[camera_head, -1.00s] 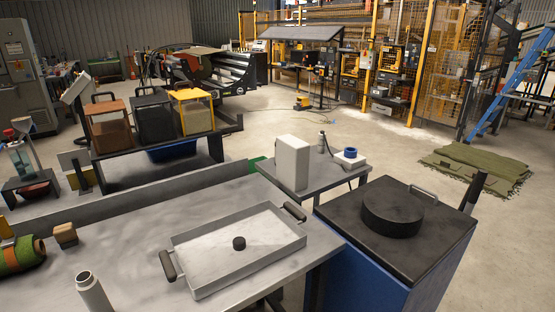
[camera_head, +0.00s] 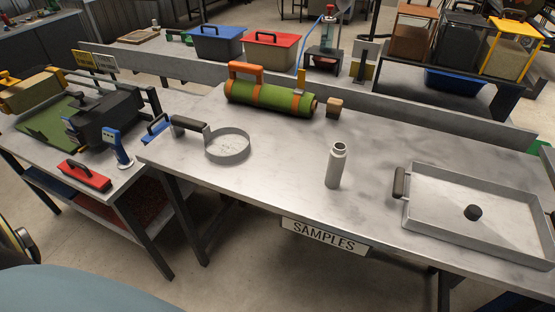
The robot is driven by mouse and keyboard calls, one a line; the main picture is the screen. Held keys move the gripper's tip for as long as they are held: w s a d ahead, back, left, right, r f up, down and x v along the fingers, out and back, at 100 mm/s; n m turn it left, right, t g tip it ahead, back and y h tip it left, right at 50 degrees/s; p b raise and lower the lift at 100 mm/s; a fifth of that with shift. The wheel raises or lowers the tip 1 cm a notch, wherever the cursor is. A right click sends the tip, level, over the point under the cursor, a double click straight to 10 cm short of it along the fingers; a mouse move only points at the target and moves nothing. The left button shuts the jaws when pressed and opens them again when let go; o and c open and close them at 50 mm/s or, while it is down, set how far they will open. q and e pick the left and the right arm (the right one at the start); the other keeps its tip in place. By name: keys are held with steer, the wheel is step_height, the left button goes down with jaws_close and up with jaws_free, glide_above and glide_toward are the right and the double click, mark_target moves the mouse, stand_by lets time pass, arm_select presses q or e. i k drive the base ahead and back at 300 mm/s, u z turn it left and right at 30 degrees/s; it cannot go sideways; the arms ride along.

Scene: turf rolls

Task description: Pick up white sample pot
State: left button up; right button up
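A pale grey-white, bottle-like pot (camera_head: 335,168) with a narrower open neck stands upright on the grey metal bench (camera_head: 270,185). It is the thing closest in look to a white sample pot. It stands above the SAMPLES sign (camera_head: 324,236) on the bench's front edge, with nothing touching it. Neither of my grippers shows in the view.
A shallow tray (camera_head: 440,228) with a black knob lies right of the pot. A round handled pan (camera_head: 228,146) lies to its left. Behind are a green roll with orange straps (camera_head: 268,96) and a small wooden block (camera_head: 334,107). Bare bench surrounds the pot.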

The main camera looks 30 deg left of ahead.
mark_target(338, 154)
steer(key=u, duration=0.4)
steer(key=k, duration=1.05)
steer(key=u, duration=1)
steer(key=i, duration=1.7)
steer(key=z, duration=0.75)
